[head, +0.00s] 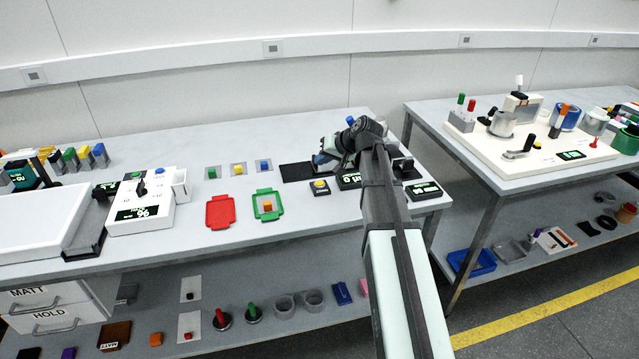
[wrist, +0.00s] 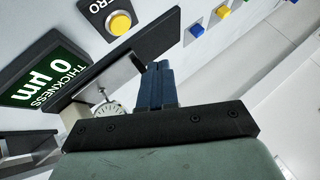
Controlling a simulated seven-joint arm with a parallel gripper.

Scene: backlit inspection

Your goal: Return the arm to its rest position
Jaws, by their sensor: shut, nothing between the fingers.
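My gripper shows in the wrist view (wrist: 158,75) with its dark blue fingers together and nothing between them. In the head view my arm reaches forward over the right part of the left bench (head: 300,215), and the gripper (head: 322,162) is at its far end, partly hidden by the arm. It is close to a thickness gauge, whose display (wrist: 45,78) reads 0 µm in the wrist view. I cannot tell whether the fingers touch the gauge.
A button box with a yellow button (head: 320,185) stands left of the gauge. A second bench (head: 460,150) with several items stands at right.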

